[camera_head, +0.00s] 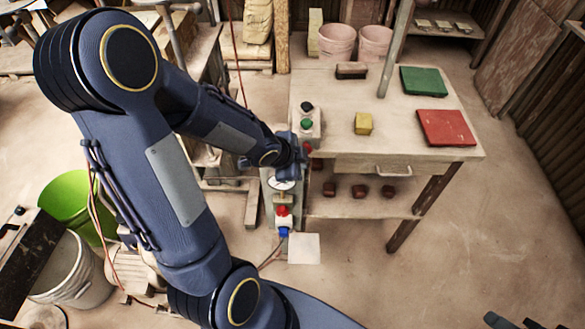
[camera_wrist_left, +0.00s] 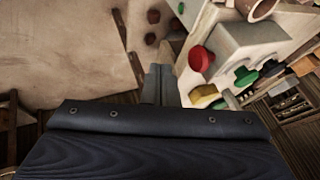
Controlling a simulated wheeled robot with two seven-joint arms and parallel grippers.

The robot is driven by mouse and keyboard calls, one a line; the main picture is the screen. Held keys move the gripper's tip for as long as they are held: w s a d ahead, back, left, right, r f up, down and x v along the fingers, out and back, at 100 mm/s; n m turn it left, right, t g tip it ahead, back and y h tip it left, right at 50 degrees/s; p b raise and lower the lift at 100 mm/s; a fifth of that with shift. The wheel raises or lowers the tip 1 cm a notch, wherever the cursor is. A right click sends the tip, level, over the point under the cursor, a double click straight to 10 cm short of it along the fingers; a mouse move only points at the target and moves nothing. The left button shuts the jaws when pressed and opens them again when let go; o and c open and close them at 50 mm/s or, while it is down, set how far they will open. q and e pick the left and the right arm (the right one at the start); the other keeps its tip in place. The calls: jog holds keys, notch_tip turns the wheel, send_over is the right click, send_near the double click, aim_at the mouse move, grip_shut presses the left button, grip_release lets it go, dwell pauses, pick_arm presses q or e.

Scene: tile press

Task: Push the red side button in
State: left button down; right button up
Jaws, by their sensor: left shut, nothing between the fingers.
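A red round button (camera_wrist_left: 201,58) sits on the side of a pale control box (camera_wrist_left: 240,40) in the left wrist view. A small patch of red (camera_head: 307,147) shows at the box's near side in the head view, beside my left wrist. My left gripper (camera_wrist_left: 160,84) is shut and empty. In the wrist view its fingertips are just left of the red button, with a small gap in the picture; I cannot tell the depth. In the head view the left arm partly hides the fingers and the button.
The workbench (camera_head: 330,95) holds a yellow block (camera_head: 363,123), a green tile (camera_head: 423,81) and a red tile (camera_head: 446,128). Another red knob (camera_head: 282,210) is lower down. Dark parts show at the bottom right.

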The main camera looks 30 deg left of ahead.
aim_at(306, 146)
pick_arm(q)
jog(key=shift+w+a+f+p, duration=0.1)
jog(key=shift+w+a+p, duration=0.2)
jog(key=shift+w+p, duration=0.25)
jog(key=shift+w+a+f+p, duration=0.1)
jog(key=shift+w+a+p, duration=0.25)
jog(key=shift+w+p, duration=0.25)
jog(key=shift+w+a+f+p, duration=0.1)
jog(key=shift+w+a+p, duration=0.25)
jog(key=shift+w, duration=0.35)
